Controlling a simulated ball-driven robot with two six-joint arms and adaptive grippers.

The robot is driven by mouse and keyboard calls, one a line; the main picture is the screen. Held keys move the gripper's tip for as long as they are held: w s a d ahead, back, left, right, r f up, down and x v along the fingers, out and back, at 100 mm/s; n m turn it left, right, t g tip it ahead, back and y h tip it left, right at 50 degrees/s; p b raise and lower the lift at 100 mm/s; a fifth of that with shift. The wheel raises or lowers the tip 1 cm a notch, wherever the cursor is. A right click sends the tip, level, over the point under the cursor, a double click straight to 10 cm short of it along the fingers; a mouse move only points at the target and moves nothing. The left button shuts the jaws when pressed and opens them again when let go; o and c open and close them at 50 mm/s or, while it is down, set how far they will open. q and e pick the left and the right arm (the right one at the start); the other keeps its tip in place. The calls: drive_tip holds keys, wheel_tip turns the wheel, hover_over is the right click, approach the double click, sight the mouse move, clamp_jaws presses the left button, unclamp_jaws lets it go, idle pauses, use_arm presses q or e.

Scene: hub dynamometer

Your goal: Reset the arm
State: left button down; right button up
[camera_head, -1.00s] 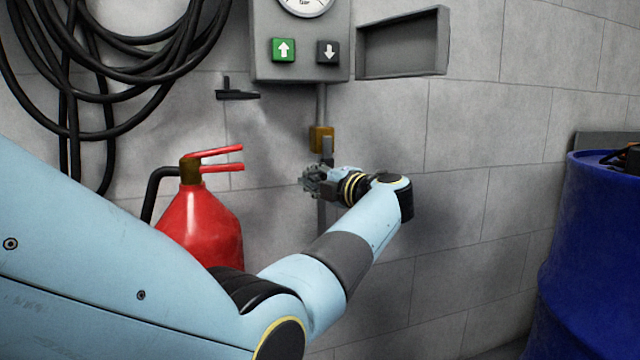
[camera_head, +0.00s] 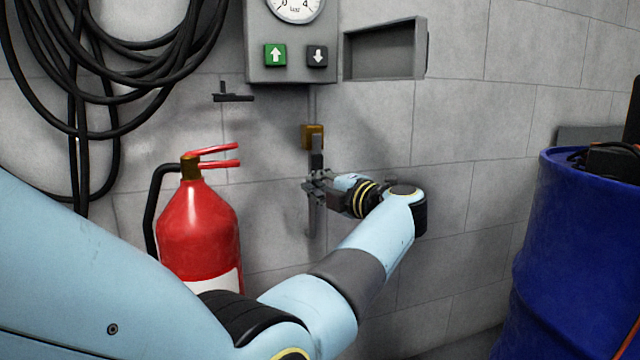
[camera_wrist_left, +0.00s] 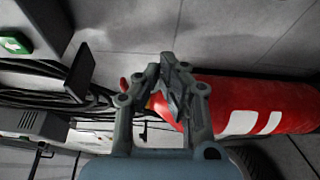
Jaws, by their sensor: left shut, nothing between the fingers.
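My left gripper (camera_head: 313,187) is in front of the grey wall, just below a small brass-coloured block (camera_head: 312,136) on a thin vertical pipe. Its fingers are shut with nothing between them, as the left wrist view also shows (camera_wrist_left: 172,75). A grey lever-like piece (camera_head: 317,158) hangs from the block just above the fingers; whether they touch it I cannot tell. My left arm reaches across from the lower left. My right gripper does not show.
A red extinguisher (camera_head: 198,232) stands left of the gripper. A grey control box (camera_head: 289,69) with a gauge, a green up button (camera_head: 275,55) and a dark down button (camera_head: 317,56) is above. An empty wall recess (camera_head: 383,52), hanging black hoses (camera_head: 75,110) and a blue drum (camera_head: 560,265) surround it.

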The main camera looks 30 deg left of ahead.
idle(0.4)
